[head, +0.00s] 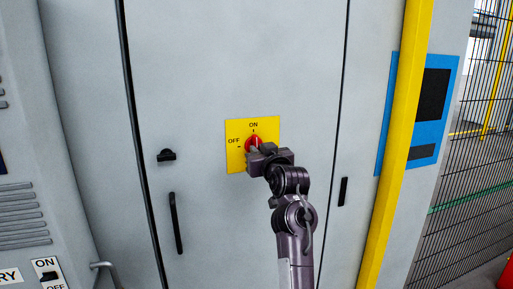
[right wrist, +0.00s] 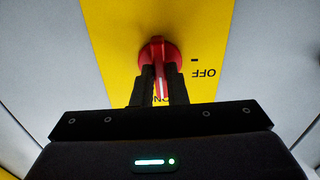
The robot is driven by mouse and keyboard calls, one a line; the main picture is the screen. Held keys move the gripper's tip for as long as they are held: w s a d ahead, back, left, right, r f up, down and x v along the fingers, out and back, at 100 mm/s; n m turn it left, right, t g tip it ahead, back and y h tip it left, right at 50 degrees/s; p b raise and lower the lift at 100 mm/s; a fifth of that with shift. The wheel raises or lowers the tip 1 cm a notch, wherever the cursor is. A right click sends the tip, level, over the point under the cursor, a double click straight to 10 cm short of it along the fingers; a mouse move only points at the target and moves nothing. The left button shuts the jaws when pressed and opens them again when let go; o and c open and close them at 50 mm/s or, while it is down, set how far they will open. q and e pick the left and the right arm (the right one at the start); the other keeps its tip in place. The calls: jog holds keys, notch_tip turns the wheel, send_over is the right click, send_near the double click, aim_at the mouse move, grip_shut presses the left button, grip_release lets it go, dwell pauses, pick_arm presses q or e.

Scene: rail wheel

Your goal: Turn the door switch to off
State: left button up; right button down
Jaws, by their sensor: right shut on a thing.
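The door switch is a red rotary knob (head: 253,141) on a yellow plate (head: 236,161) fixed to the grey cabinet door (head: 225,65). The plate has ON at the top and OFF at the left. My right gripper (head: 257,149) is at the knob and hides its lower right part. In the right wrist view, which is upside down, the two fingers of the right gripper (right wrist: 160,85) are shut on the handle of the red knob (right wrist: 158,51), one on each side. The handle points toward the ON mark, partly hidden by the fingers. My left gripper is out of view.
A black latch (head: 166,156) and a black door handle (head: 175,223) stick out left of the plate. A yellow post (head: 397,140) stands to the right, with a wire mesh fence (head: 470,170) beyond it. The door face around the plate is flat and clear.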

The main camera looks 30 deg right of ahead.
jog(key=n+p, duration=0.1)
jog(key=n, duration=0.2)
jog(key=shift+n, duration=0.6)
jog(key=n+p, duration=0.1)
jog(key=n, duration=0.2)
jog(key=shift+n, duration=0.8)
jog(key=n, duration=0.4)
jog(key=shift+n, duration=0.4)
